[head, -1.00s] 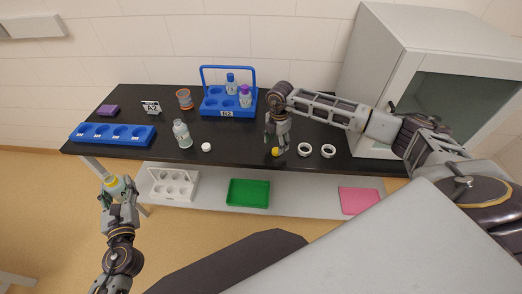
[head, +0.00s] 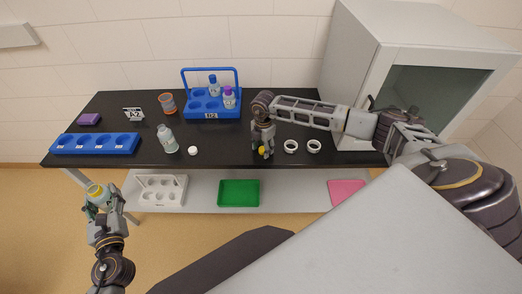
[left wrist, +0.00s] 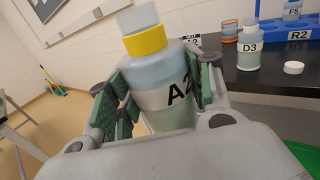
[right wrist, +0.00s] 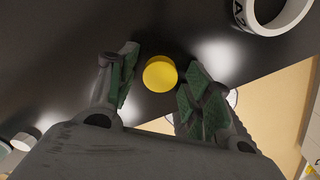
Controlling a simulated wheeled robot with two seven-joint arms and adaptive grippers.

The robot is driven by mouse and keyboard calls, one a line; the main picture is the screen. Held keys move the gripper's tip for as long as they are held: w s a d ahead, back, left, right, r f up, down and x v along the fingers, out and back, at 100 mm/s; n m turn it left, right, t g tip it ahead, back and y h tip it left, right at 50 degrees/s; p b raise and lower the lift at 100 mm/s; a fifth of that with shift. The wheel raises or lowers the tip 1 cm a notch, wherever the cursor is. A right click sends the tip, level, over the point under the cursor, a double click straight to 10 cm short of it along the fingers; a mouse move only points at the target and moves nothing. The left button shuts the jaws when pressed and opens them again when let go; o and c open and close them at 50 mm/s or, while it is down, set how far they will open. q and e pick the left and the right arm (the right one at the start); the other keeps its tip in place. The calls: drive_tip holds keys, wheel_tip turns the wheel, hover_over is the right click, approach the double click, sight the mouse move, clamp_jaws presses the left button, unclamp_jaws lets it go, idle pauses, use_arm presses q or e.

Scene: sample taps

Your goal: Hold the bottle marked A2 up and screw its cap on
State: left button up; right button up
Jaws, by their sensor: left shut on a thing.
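My left gripper (head: 104,198) is shut on the bottle marked A2 (left wrist: 165,97), held in the air in front of the table's left end. The bottle has a yellow collar (left wrist: 146,42) and a clear open neck above it. It leans slightly in the left wrist view. A yellow cap (right wrist: 160,74) lies on the black table top, and shows small in the head view (head: 263,151). My right gripper (right wrist: 162,62) is open and points down over the cap, with one finger on each side. I see gaps between cap and fingers.
Two white rings (head: 291,146) (head: 314,146) lie right of the cap. A bottle marked D3 (head: 167,139) and a white cap (head: 193,151) stand to the left. A blue carrier marked R2 (head: 212,113), an orange-banded jar (head: 167,103) and a blue rack (head: 95,144) are also on the table.

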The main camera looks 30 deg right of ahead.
sight(263, 149)
drive_tip(key=c, duration=0.4)
drive_tip(key=shift+c, duration=0.2)
drive_tip(key=shift+r, duration=0.1)
